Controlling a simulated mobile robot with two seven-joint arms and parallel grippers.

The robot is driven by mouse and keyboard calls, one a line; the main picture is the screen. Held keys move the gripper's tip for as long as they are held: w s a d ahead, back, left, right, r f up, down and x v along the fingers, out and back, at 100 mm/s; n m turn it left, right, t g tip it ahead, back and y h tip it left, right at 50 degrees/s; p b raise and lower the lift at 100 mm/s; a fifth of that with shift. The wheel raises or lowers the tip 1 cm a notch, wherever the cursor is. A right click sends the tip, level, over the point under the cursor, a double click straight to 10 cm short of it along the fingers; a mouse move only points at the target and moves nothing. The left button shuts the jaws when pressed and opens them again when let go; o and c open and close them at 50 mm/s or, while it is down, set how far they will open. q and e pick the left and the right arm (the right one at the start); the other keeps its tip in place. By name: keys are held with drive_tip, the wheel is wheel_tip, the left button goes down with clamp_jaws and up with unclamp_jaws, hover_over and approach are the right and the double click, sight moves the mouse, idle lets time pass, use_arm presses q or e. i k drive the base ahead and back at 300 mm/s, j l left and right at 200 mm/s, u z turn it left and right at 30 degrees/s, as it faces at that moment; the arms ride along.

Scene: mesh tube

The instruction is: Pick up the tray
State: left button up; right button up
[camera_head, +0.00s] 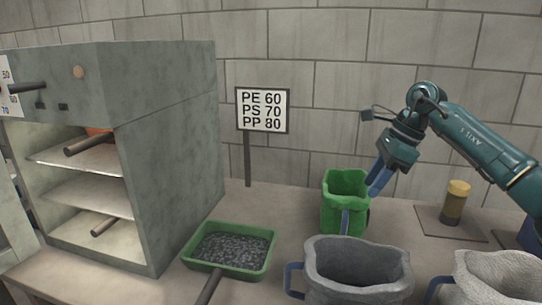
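A green tray (269,249) filled with dark grey granules sits on the table at lower middle, just right of the grey cabinet. Its grey handle (209,288) points toward me at the bottom edge. My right gripper (376,188) is well to the right of the tray and above it, pointing down beside the right side of a green jug (345,182). Its blue fingers look close together or overlapping, so its opening is unclear. I cannot tell whether it touches the jug. My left gripper is not in view.
The open grey cabinet (172,160) has shelves with handles sticking out. A sign (263,109) on a post stands behind the tray. A grey jug (357,285) and a whitish jug (495,285) stand at front right. A yellow-capped jar (455,203) is farther right.

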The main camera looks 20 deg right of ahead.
sight(218, 248)
drive_tip(key=k+j, duration=0.2)
drive_tip(key=j, duration=0.2)
drive_tip(key=k+j, duration=0.2)
drive_tip(key=j, duration=0.2)
drive_tip(key=k+j, duration=0.2)
drive_tip(key=j, duration=0.2)
